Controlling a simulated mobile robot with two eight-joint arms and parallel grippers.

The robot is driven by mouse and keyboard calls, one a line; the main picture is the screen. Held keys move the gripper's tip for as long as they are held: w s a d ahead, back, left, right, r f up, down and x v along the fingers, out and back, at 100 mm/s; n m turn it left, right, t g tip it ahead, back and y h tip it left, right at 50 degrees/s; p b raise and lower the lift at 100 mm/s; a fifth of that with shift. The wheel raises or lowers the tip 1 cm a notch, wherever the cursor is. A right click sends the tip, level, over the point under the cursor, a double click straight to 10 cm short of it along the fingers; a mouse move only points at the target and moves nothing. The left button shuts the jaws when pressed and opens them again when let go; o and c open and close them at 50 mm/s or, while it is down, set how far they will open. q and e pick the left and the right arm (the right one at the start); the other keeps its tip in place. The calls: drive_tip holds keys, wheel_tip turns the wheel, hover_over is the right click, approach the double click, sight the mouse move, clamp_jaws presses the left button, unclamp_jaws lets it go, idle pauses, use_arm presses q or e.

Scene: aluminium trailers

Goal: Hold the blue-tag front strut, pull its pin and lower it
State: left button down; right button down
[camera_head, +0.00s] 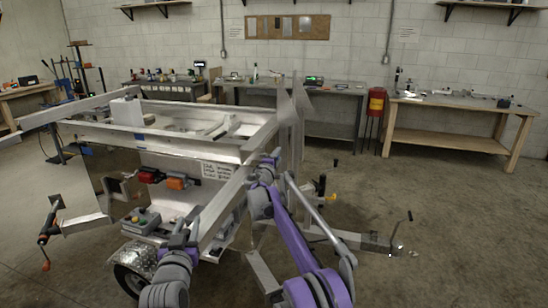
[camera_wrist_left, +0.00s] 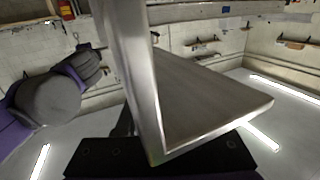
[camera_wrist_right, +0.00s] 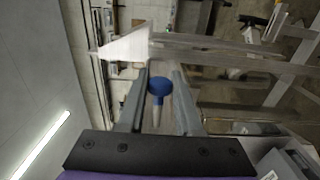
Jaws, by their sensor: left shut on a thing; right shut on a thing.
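The front strut (camera_head: 225,207) is a pale aluminium bar slanting from upper right to lower left at the trailer's near corner. My left gripper (camera_head: 188,236) is shut on its lower part. In the left wrist view a pale bar (camera_wrist_left: 128,65) fills the middle and hides the fingertips. My right gripper (camera_head: 268,161) is by the strut's upper end. In the right wrist view a pin with a round blue head (camera_wrist_right: 159,86) and pale shank sits between the right fingers, which are shut on it. Whether the pin is still in a hole I cannot tell.
The trailer (camera_head: 180,105) stands left of centre, with a tongue and coupler (camera_head: 375,243) reaching right. A control box (camera_head: 140,222) is by my left gripper. A wooden bench (camera_head: 440,143) and a red bin (camera_head: 376,101) stand behind. Floor at right is clear.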

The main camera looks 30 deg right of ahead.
drive_tip(key=c, duration=0.6)
unclamp_jaws()
drive_tip(key=shift+s+d, duration=0.15)
drive_tip(key=shift+s, duration=0.05)
drive_tip(key=shift+s+a, duration=0.15)
drive_tip(key=shift+a, duration=0.2)
drive_tip(key=v, duration=1.1)
drive_tip(key=shift+s+a, duration=0.1)
drive_tip(key=shift+s, duration=0.05)
